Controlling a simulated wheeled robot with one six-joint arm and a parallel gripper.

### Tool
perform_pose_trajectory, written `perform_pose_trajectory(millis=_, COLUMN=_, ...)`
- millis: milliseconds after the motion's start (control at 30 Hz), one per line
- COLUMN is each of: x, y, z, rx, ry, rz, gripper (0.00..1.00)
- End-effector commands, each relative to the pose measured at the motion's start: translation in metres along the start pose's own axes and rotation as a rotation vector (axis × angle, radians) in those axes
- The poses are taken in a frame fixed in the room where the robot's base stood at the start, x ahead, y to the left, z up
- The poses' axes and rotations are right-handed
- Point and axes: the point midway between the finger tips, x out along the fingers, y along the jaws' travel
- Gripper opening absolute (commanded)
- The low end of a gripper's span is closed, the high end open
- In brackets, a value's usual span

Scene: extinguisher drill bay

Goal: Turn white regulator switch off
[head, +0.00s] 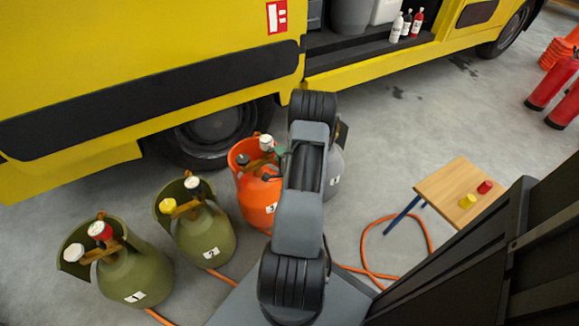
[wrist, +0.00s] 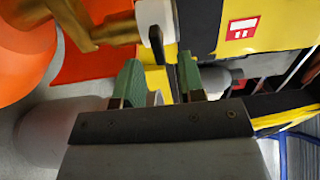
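The orange cylinder (head: 257,195) marked 3 stands left of my arm, with a white regulator (head: 266,142) on its brass valve. The wrist view shows this white regulator (wrist: 154,14) at the top, with a black lever (wrist: 157,45) pointing down toward the fingers. The brass valve (wrist: 105,27) runs to its left. My gripper (wrist: 162,78) has two green-tipped fingers, apart on either side of a gap just below the lever. Nothing is clearly held between them. In the head view my arm hides most of the gripper. I cannot tell whether a finger touches the lever.
Green cylinders 1 (head: 140,277) and 2 (head: 205,240) stand to the left. A grey cylinder (head: 334,170) is partly behind my arm. The yellow truck (head: 150,50) is close behind. A small wooden table (head: 447,192) and an orange hose (head: 364,245) are at right.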

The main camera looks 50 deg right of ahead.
Motion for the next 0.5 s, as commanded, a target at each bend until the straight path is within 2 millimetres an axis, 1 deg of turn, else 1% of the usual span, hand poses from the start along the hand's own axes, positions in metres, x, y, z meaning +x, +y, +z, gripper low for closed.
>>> perform_pose_trajectory(millis=33, x=-0.011, y=-0.002, z=-0.001, rx=0.004, ry=0.004, rz=0.003, gripper=0.36)
perform_pose_trajectory(millis=100, x=-0.025, y=-0.002, z=-0.001, rx=0.004, ry=0.005, rz=0.003, gripper=0.36)
perform_pose_trajectory(millis=300, x=-0.066, y=-0.002, z=-0.001, rx=0.004, ry=0.006, rz=0.002, gripper=0.36)
perform_pose_trajectory(millis=500, x=-0.097, y=-0.001, z=-0.001, rx=0.002, ry=0.004, rz=0.001, gripper=0.36)
